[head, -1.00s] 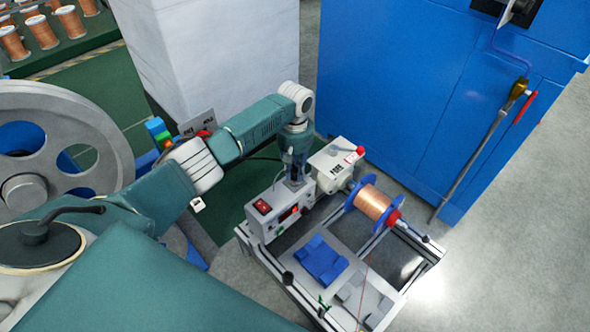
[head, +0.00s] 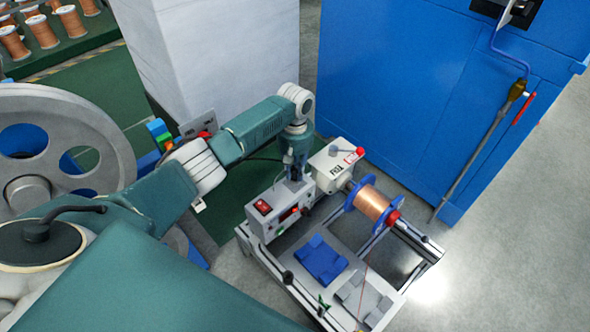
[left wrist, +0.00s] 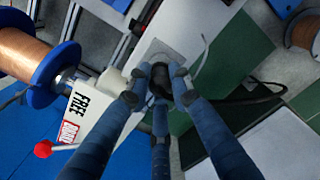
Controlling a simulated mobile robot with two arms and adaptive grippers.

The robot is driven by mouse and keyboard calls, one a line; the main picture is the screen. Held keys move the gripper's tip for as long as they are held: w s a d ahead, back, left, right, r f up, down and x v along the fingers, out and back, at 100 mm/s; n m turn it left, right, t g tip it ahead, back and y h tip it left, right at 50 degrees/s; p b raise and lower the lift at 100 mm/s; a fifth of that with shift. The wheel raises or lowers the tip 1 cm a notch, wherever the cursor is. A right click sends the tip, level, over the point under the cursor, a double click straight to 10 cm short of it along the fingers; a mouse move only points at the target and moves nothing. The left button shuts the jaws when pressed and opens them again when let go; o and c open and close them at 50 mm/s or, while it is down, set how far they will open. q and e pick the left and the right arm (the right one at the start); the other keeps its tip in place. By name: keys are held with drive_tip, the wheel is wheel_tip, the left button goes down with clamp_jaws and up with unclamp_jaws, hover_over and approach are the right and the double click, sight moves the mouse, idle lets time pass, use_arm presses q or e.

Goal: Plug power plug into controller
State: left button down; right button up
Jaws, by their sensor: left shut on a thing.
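My left gripper (head: 293,178) reaches down behind the controller (head: 284,212), a grey box with a red switch on the winding bench. In the left wrist view its three blue fingers (left wrist: 160,85) are shut on the black power plug (left wrist: 160,80). The plug is over a light grey surface (left wrist: 157,50), and the fingers cover much of it. I cannot tell whether the plug is seated in a socket or only close to it. In the head view the plug is hidden behind the gripper and controller. My right gripper is not in view.
A white box marked FREE (head: 335,167) and a copper wire spool (head: 371,204) stand right of the controller. A blue block (head: 321,259) lies on the bench in front. A black cable (left wrist: 250,101) runs at right in the wrist view. A blue cabinet (head: 420,100) stands behind.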

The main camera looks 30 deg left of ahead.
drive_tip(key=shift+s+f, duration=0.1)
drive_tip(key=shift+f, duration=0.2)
use_arm(q)
drive_tip(key=shift+f, duration=0.15)
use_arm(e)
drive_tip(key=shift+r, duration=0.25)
use_arm(q)
drive_tip(key=shift+f, duration=0.25)
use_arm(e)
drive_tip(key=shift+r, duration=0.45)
use_arm(q)
drive_tip(key=shift+f, duration=0.2)
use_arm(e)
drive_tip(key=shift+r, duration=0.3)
use_arm(q)
drive_tip(key=c, duration=1.5)
unclamp_jaws()
drive_tip(key=shift+o, duration=0.2)
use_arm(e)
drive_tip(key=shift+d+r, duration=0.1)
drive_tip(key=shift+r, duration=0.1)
